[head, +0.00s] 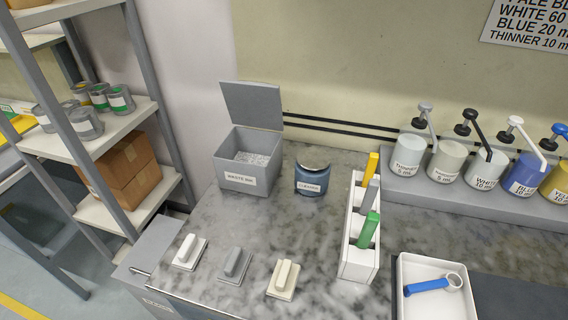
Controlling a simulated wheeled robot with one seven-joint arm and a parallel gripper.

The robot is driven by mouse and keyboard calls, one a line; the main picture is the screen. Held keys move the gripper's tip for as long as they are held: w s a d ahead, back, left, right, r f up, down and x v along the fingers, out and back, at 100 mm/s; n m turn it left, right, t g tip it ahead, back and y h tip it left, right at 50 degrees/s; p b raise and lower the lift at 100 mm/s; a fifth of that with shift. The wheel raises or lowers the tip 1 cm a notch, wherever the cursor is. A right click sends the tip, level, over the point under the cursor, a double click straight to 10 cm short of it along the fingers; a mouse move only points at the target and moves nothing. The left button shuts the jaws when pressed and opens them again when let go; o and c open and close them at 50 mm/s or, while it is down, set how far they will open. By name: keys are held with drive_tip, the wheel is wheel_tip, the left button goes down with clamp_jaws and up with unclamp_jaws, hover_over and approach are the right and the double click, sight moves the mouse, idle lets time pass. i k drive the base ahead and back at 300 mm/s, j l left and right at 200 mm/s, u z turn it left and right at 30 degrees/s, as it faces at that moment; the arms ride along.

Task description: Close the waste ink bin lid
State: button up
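The waste ink bin (232,179) is a grey box with a "WASTE INK" label on its front. It stands at the back left corner of the marbled counter. Its flat grey lid (253,106) stands up at the back edge, tilted slightly backward, so the bin is open. Pale speckled material shows inside. My gripper is not in view.
A blue cleaner jar (312,178) stands right of the bin. A white rack (357,262) holds yellow, grey and green-handled tools. Several handled blocks (235,265) lie along the front edge. Pump bottles (447,160) line the back right. A white tray (432,311) holds a blue-handled tool.

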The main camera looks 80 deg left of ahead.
sight(248, 103)
drive_tip(key=i+u, duration=0.1)
drive_tip(key=u, duration=1.3)
